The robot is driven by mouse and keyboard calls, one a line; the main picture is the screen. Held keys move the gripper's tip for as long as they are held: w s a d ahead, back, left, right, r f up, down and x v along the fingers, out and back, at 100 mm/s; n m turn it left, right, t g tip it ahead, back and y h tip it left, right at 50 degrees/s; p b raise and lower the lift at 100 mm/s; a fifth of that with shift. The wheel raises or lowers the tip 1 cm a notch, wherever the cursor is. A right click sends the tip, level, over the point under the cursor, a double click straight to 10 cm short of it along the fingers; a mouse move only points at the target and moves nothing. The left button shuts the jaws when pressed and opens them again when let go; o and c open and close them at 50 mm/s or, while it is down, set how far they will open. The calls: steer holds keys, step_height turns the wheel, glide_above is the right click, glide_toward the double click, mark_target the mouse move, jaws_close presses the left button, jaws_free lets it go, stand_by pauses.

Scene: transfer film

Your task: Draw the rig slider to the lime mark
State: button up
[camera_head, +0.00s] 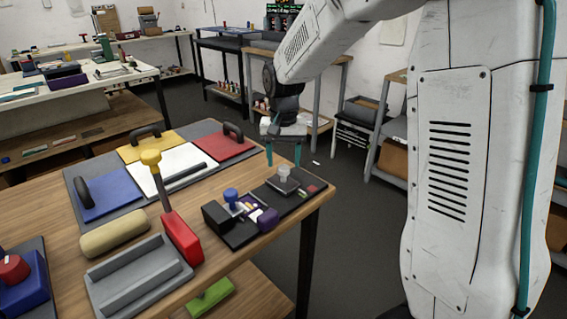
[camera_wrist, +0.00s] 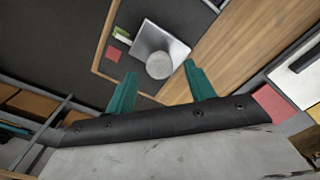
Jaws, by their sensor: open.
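The rig is a dark base board (camera_head: 244,234) near the table's right corner. Its slider is a grey metal plate (camera_wrist: 150,40) with a pale round knob (camera_head: 284,172) standing on it; the knob also shows in the wrist view (camera_wrist: 159,66). A lime mark (camera_wrist: 121,33) lies beside the plate in the wrist view, near a red patch (camera_wrist: 113,53); the red patch shows at the board's right end in the head view (camera_head: 313,188). My gripper (camera_head: 284,160) has teal fingers, spread and empty, near the knob. In the wrist view the knob appears beyond the fingertips, between their lines.
A black block (camera_head: 216,216), blue knob (camera_head: 231,194) and purple piece (camera_head: 267,219) crowd the board's left part. A red block with a yellow-topped lever (camera_head: 181,238) stands further left. A grey tray (camera_head: 139,276) and handled coloured panels share the table. Open floor lies beyond the right edge.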

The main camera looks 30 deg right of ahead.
mark_target(284, 167)
step_height(284, 167, up, 6)
steer(key=shift+f, duration=0.1)
stand_by(0.5)
steer(key=shift+s, duration=0.1)
steer(key=s+a+r+n, duration=0.1)
steer(key=s+n, duration=0.1)
steer(key=s, duration=1.3)
steer(key=s+a+r+n+t, duration=0.1)
steer(key=s+r+n, duration=0.1)
steer(key=s, duration=1.4)
steer(key=shift+s+a+r+n, duration=0.15)
steer(key=shift+n, duration=0.55)
